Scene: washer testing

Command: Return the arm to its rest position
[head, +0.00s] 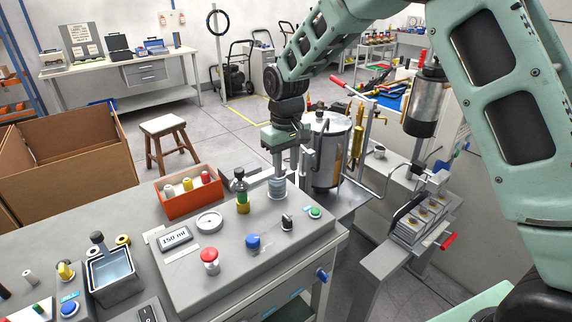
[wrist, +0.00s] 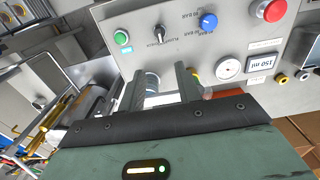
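My gripper (head: 278,178) hangs from my green arm (head: 310,45) over the back edge of the grey control panel in the head view. In the wrist view my gripper's two fingers (wrist: 163,82) stand apart with a clear gap and nothing clamped between them. A small grey cylinder (head: 277,190) is just below the fingertips, and it also shows in the gap in the wrist view (wrist: 152,82). I cannot tell whether a finger touches it. The arm is bent and reaches across the top of the head view.
The control panel (head: 240,255) carries a red button (head: 209,258), a blue knob (head: 253,242) and a gauge (head: 209,221).

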